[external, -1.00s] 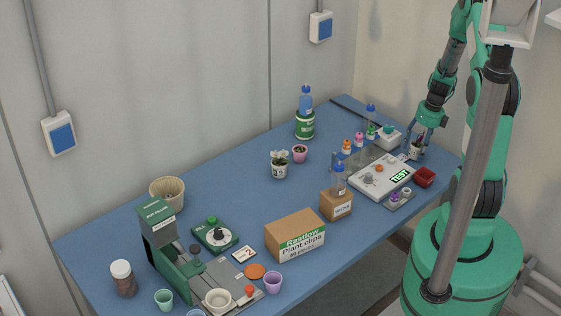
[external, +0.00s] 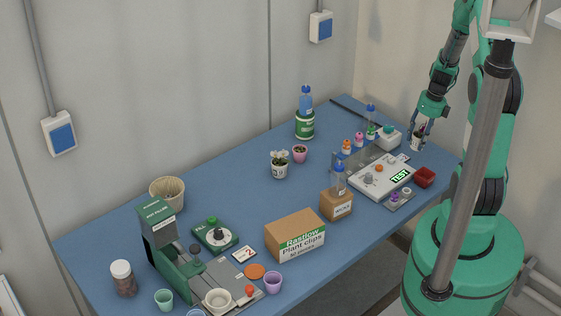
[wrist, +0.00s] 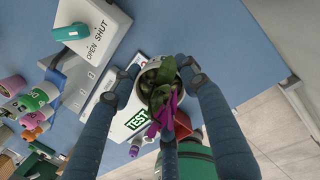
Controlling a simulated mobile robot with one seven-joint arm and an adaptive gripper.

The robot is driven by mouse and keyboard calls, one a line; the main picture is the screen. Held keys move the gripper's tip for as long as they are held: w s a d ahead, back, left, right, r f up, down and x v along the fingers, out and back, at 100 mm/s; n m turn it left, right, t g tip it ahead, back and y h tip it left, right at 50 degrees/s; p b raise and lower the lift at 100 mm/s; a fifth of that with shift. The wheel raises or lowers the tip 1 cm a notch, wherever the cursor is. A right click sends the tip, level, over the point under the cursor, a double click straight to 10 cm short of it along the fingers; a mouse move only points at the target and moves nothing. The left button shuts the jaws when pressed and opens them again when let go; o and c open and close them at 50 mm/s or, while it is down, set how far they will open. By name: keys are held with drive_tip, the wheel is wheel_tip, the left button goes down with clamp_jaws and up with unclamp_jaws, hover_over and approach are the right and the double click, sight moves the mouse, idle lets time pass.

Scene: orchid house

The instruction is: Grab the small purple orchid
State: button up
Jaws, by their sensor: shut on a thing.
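The small purple orchid has purple petals (wrist: 163,117) and dark green leaves in a pale pot (wrist: 143,80). My gripper (wrist: 162,90) has its fingers closed around the pot in the wrist view. In the external view my gripper (external: 419,132) holds the pale pot (external: 417,143) at the far right end of the table, apparently above the surface. The flower is hard to make out in that view.
A white box with a teal knob (external: 389,137) stands left of my gripper. Another potted orchid (external: 279,168) stands mid-table.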

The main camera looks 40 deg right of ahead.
sight(419, 130)
drive_tip(key=shift+r+p, duration=0.55)
drive_tip(key=shift+r, duration=2.3)
